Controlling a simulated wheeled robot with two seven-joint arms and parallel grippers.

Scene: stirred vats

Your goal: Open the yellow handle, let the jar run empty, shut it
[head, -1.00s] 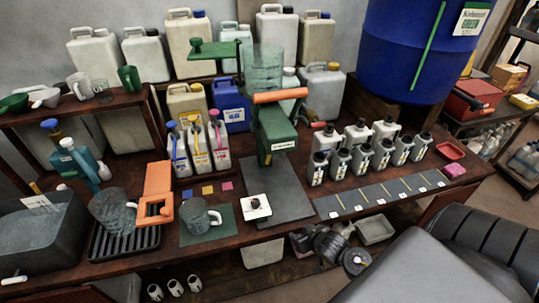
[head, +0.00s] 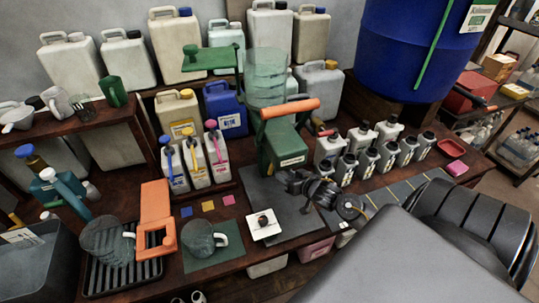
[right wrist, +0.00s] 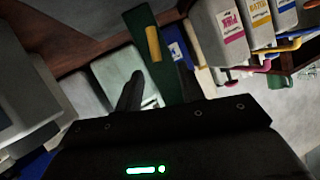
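The green stand (head: 284,145) carries a clear greenish jar (head: 265,78) and an orange bar. I cannot tell the liquid level in the jar. The yellow handle (right wrist: 153,43) shows upright on the stand's dark green front in the right wrist view; in the head view my gripper seems to hide it. My right gripper (head: 298,183) is close in front of the stand's foot. In the right wrist view its two dark fingers (right wrist: 160,85) are apart, with the yellow handle beyond the gap, not held. My left gripper is not in view.
A white plate with a dark knob (head: 263,225) lies on the dark mat. A glass mug (head: 199,238) stands on a green mat to its left. Several small grey bottles (head: 366,160) stand right of the stand. Three jugs with coloured handles (head: 195,162) stand to its left.

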